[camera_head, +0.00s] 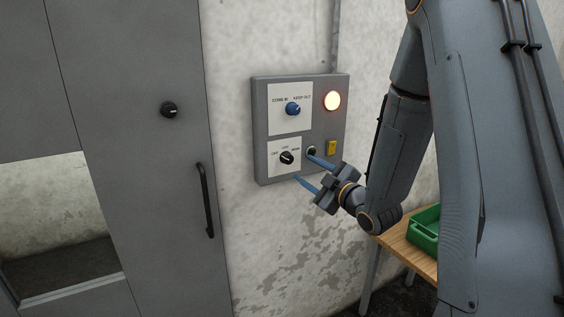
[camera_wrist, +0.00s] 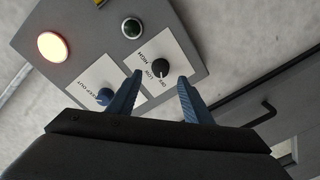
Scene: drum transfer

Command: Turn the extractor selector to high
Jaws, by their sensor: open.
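The extractor selector looks to be the black knob (camera_head: 286,157) on a white plate at the lower left of the grey wall panel (camera_head: 262,132). Its plate carries OFF, LOW and HIGH labels. I cannot tell which label its pointer faces. In the wrist view the knob (camera_wrist: 158,67) appears between my two blue fingertips, and the labels face my gripper. My gripper (camera_head: 305,166) is open and empty, just in front of the panel's lower part. In the head view it sits to the right of the knob and slightly below. No finger visibly touches the knob.
A grey door with a handle (camera_head: 206,200) stands left. A green crate (camera_head: 424,236) sits on a wooden table (camera_head: 402,246) at lower right.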

